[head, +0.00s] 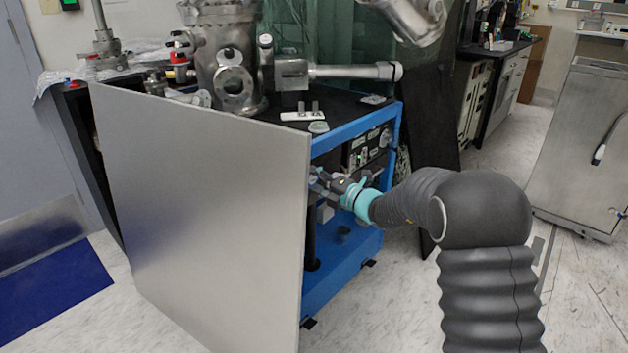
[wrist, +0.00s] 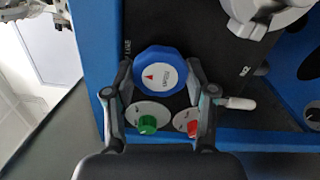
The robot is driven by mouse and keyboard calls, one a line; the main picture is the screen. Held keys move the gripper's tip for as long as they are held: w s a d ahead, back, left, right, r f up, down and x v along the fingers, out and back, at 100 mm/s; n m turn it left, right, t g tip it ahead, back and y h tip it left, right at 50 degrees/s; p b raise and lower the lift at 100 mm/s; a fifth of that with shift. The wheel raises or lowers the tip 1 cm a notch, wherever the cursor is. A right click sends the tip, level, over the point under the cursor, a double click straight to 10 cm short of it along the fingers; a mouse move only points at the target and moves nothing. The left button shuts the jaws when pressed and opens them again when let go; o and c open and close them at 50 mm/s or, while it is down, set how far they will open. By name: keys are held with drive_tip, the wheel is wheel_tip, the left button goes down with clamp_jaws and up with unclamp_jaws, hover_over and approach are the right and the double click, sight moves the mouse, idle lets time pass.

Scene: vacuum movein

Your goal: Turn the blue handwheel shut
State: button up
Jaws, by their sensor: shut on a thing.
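The blue handwheel (wrist: 160,73) shows in the wrist view on a black panel. It is round with a scalloped rim and a white centre disc with a red arrow mark. My gripper (wrist: 159,68) is shut on the handwheel, one finger at its left rim and one at its right. In the head view my gripper (head: 326,184) reaches in at the front of the blue-framed cart, behind the edge of a steel panel. I cannot make out the handwheel in the head view.
A green knob (wrist: 147,124) and a red knob (wrist: 193,126) sit just below the handwheel, between my fingers. A white handle (wrist: 238,103) lies to the right. A large steel panel (head: 200,200) stands left of my arm.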

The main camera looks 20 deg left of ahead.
drive_tip(key=o, duration=1.1)
drive_tip(key=shift+o, duration=0.2)
drive_tip(key=v, duration=1.2)
drive_tip(key=shift+f, duration=0.1)
